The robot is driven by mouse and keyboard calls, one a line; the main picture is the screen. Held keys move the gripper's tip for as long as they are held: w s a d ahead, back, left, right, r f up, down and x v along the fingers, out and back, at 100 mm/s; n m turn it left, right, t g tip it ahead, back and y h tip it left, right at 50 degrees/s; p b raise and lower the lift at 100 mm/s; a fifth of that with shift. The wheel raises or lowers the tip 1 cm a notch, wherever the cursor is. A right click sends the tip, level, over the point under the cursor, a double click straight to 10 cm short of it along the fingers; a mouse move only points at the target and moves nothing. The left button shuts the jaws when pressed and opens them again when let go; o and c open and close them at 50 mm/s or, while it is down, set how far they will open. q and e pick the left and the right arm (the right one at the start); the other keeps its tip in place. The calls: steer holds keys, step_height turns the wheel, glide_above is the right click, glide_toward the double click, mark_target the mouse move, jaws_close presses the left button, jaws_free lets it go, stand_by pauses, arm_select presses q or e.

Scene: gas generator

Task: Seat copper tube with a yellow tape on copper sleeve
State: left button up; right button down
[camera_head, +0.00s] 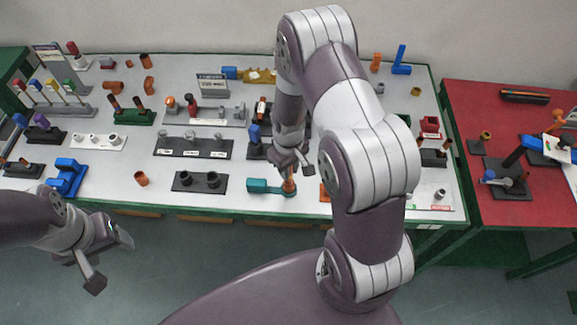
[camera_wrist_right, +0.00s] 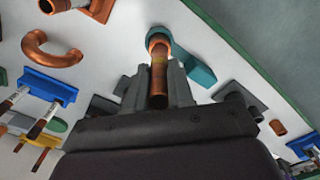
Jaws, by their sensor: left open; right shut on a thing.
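The copper tube with a yellow tape (camera_wrist_right: 158,82) is between the fingers of my right gripper (camera_wrist_right: 160,92), which is shut on it. The yellow band shows near the tube's far end. A wider copper piece, seemingly the copper sleeve (camera_wrist_right: 158,40), sits at the round end of a teal holder (camera_wrist_right: 195,68), in line with the tube. I cannot tell whether the tube is inside it or only touching. In the head view my right gripper (camera_head: 288,162) is just above the teal holder (camera_head: 262,187) at the table's front edge. My left gripper (camera_head: 112,258) is open and empty, off the table.
A black stand with two dark sockets (camera_head: 200,181) stands left of the teal holder, and a small copper ring (camera_head: 141,178) further left. Racks and fittings crowd the white table behind. A red table (camera_head: 495,205) is at the right.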

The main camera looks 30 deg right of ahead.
steer(key=shift+f+b, duration=0.4)
steer(key=shift+f, duration=0.3)
steer(key=c, duration=0.9)
jaws_free()
step_height(320, 180, up, 13)
steer(key=shift+f+b, duration=0.15)
steer(key=shift+b, duration=0.55)
steer(key=s+a+r+m+t, duration=0.1)
steer(key=s+a+r+m, duration=0.1)
steer(key=s+a, duration=0.3)
steer(key=s+r, duration=0.1)
steer(key=s, duration=0.3)
steer(key=shift+r, duration=0.2)
